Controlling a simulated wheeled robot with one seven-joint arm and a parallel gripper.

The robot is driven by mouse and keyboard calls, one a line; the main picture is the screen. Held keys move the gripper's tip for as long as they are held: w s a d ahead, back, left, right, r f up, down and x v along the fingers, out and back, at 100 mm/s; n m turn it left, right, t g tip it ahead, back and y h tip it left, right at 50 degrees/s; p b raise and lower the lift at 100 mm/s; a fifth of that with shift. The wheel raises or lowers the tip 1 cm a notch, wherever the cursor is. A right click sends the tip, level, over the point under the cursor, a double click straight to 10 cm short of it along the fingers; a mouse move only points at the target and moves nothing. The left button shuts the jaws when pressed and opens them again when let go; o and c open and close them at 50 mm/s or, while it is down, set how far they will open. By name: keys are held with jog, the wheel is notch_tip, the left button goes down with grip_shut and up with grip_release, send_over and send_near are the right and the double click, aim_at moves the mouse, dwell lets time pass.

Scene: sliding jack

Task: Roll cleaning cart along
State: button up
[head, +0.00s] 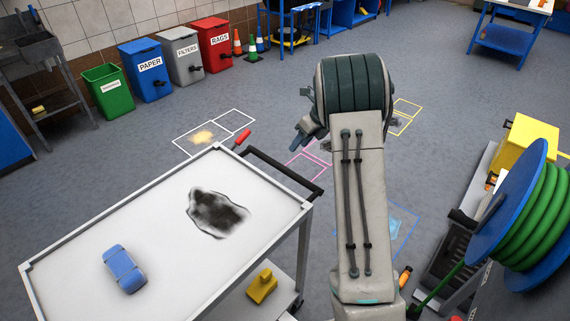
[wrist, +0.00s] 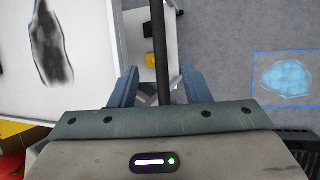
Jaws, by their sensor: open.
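The cleaning cart (head: 165,205) stands at the lower left in the head view, with a white top, grey frame and lower shelf. Its black push handle (head: 282,173) is on the right end and also shows in the wrist view (wrist: 161,50). My gripper (wrist: 160,85) is open, with blue fingers either side of the handle bar in the wrist picture. I cannot tell whether the bar is within finger depth or touched. In the head view, a blue finger (head: 303,139) shows beside my arm, which hides the rest.
A yellow object (head: 262,286) sits on the cart's lower shelf. A blue reel with green hose (head: 525,215) stands at right. Bins, including a red one (head: 213,44), line the back wall. Grey floor (head: 270,90) beyond the cart is mostly open, with painted outlines and stains.

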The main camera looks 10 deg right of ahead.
aim_at(283, 166)
jog(key=x, duration=1.1)
jog(key=shift+a+f+p, duration=0.1)
jog(key=shift+f+p, duration=0.05)
jog(key=shift+p, duration=0.15)
